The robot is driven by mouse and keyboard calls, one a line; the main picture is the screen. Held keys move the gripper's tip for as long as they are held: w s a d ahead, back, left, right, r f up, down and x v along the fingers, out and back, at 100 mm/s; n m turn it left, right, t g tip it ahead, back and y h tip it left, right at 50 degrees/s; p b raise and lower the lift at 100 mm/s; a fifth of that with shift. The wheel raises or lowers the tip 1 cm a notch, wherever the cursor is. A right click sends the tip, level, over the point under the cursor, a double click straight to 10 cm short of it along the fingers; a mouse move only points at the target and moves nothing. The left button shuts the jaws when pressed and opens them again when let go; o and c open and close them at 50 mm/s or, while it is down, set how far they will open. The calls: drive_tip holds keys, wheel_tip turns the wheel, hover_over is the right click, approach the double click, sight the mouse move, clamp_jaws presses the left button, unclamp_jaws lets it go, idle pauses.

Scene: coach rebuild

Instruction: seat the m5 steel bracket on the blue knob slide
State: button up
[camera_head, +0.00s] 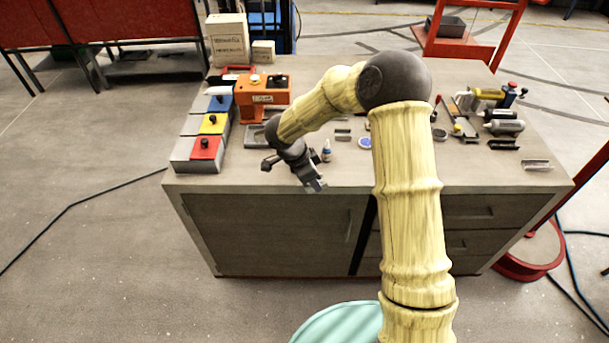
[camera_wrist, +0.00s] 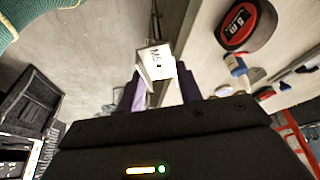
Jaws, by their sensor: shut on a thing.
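My gripper (camera_head: 316,185) is past the front edge of the workbench, pointing down and toward the front. In the wrist view my gripper (camera_wrist: 157,88) has its purple fingers shut on a pale metal bracket (camera_wrist: 157,62) marked M5. The bracket is hard to make out in the head view. The blue slide (camera_head: 220,104), with a dark knob on top, is at the back of a row on the bench's left side. A yellow slide (camera_head: 213,124) and a red slide (camera_head: 206,148) are in front of it. My gripper is well apart from the row, to its right.
An orange machine (camera_head: 263,95) stands right beside the blue slide. A small bottle (camera_head: 326,152) stands near my gripper. A red and black tape measure (camera_wrist: 247,22) shows in the wrist view. Several tools and small brackets lie on the bench's right. White boxes (camera_head: 228,42) stand behind.

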drive_tip(key=s+d+f+n+t+y, duration=0.1)
drive_tip(key=d+f+n+t+y, duration=0.2)
drive_tip(key=d+f+n, duration=0.7)
drive_tip(key=shift+s+d+n+y, duration=0.25)
drive_tip(key=shift+d+n+y, duration=0.4)
drive_tip(key=shift+n, duration=1.55)
